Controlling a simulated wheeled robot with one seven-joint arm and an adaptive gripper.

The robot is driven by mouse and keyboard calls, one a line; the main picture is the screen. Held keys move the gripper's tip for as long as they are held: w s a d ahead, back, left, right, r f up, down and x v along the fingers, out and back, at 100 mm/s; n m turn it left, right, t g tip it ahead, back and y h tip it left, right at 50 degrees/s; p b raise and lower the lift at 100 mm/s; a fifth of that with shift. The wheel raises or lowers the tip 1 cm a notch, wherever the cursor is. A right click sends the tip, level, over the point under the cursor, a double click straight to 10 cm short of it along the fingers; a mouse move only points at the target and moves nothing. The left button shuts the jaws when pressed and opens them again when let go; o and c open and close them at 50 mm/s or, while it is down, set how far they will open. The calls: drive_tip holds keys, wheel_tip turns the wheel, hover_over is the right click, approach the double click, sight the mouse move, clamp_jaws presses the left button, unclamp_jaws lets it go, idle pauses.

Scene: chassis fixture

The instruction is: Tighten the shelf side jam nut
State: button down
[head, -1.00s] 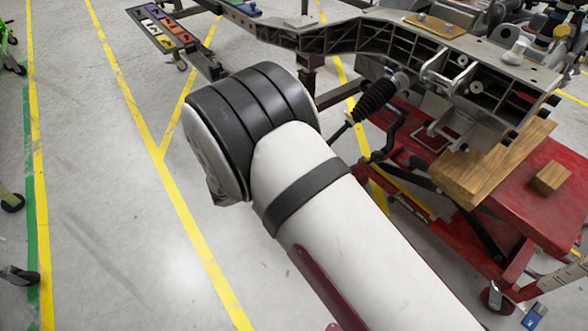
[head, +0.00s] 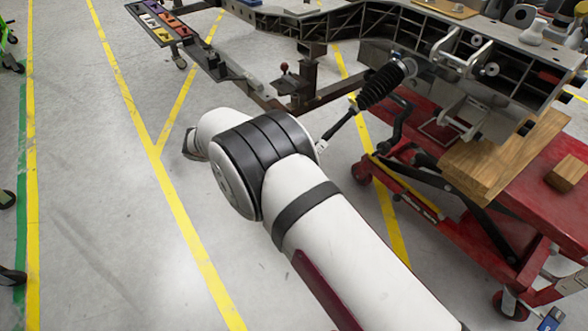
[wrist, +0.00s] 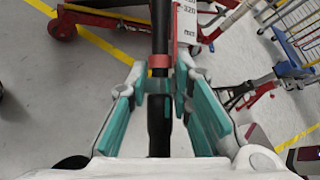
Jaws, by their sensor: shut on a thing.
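In the head view a black ribbed boot (head: 382,85) sits on the side of the grey chassis, and a thin dark rod (head: 338,128) runs from it down and left behind my arm. In the wrist view a black rod (wrist: 160,30) runs upright through the middle, with a reddish band (wrist: 158,62) around it. My gripper (wrist: 160,88), with teal pads, is shut on the black rod just below the band. The head view hides my gripper behind my arm. I cannot tell the jam nut's threads or seating.
The grey chassis (head: 440,40) rests above a red lift table (head: 530,215) with wood blocks (head: 490,165). A dark frame bar (head: 345,92) runs near the rod. A marked gauge strip (wrist: 187,20) stands beside the rod. Open floor lies left.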

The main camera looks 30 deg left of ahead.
drive_tip(key=shift+w, duration=0.1)
idle(0.3)
drive_tip(key=c, duration=1.4)
unclamp_jaws()
drive_tip(key=shift+v, duration=6)
drive_tip(key=shift+a, duration=0.1)
drive_tip(key=shift+w, duration=0.1)
